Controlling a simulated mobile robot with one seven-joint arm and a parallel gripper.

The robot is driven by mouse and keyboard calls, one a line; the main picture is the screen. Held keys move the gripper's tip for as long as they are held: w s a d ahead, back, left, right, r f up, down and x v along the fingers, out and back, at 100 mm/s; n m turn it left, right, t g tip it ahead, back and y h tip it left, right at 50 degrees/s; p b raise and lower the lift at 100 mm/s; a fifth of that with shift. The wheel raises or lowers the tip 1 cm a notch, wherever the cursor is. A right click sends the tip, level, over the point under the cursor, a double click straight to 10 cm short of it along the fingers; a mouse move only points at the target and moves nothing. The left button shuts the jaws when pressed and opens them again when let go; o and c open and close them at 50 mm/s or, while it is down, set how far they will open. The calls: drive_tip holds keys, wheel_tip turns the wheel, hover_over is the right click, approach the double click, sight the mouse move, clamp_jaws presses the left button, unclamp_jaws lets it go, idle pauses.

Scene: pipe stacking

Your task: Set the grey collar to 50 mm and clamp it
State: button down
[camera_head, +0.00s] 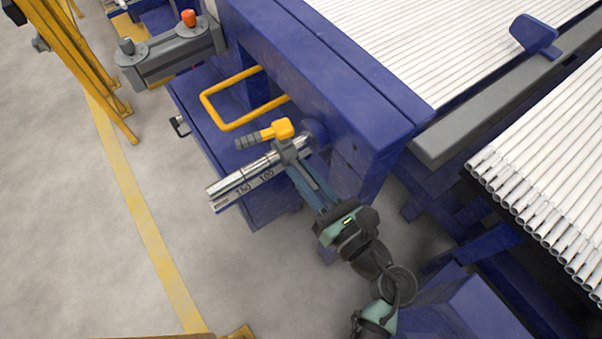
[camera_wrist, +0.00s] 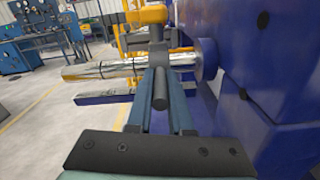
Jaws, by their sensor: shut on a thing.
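The grey collar (camera_head: 287,151) sits around a shiny steel shaft (camera_head: 240,176) that sticks out of the blue machine. A scale bar (camera_head: 250,189) runs below the shaft. The marks 150 and 100 are readable; the collar is on the machine side of 100, and no 50 mark is visible. A yellow clamp lever (camera_head: 277,130) with a ribbed grey grip stands on top of the collar, pointing left. My gripper (camera_head: 304,172) is shut on the collar's dark grey handle rod (camera_wrist: 160,92), which lies between the fingers in the wrist view. The lever's tightness cannot be told.
A yellow tubular guard (camera_head: 228,94) stands behind the shaft. The blue machine body (camera_head: 345,95) is close on the right. A control box (camera_head: 165,58) with an orange button is at upper left. Pipe stacks (camera_head: 555,170) lie right. The floor at left is open.

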drive_tip(key=c, duration=0.8)
unclamp_jaws()
drive_tip(key=shift+c, duration=0.2)
drive_tip(key=v, duration=1.3)
